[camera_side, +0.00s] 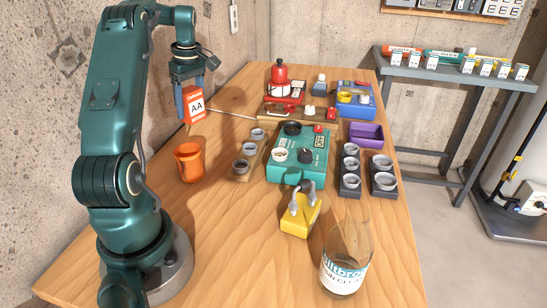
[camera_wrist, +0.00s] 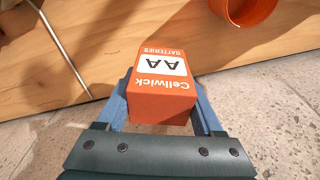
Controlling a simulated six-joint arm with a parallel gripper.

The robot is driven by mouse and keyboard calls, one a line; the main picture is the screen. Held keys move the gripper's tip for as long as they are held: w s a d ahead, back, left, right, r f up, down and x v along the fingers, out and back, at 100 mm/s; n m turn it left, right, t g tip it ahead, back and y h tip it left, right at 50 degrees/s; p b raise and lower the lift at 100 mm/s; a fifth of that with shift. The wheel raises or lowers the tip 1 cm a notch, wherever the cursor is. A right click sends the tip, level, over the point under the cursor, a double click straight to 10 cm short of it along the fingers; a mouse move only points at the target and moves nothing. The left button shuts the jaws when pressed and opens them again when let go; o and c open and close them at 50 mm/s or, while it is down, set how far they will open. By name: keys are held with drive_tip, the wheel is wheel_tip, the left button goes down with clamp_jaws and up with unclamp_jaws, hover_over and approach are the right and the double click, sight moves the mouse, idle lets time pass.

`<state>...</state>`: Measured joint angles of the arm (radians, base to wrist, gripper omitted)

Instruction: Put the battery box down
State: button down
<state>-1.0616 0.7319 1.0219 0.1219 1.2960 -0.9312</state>
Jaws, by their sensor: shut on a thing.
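The battery box (camera_side: 195,104) is orange-red with a white "AA" label. My gripper (camera_side: 187,98) is shut on it and holds it near the wall at the table's left edge, in the side view. In the wrist view the box (camera_wrist: 163,75) sits between the blue fingers of my gripper (camera_wrist: 163,108), with its label facing the camera. The wrist view shows the table's edge and the floor behind the box. I cannot tell how high the box is above the table top.
An orange cup (camera_side: 188,163) stands on the wooden table (camera_side: 215,225) nearer the camera. A teal device (camera_side: 297,157), grey cups, a yellow block (camera_side: 300,216) and a glass jar (camera_side: 345,262) stand further right. A thin rod (camera_side: 232,113) lies behind. Bare wood lies around the orange cup.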

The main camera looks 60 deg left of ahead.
wheel_tip(320, 180, down, 8)
drive_tip(key=shift+f, duration=0.15)
idle(0.3)
drive_tip(key=shift+f, duration=0.15)
unclamp_jaws()
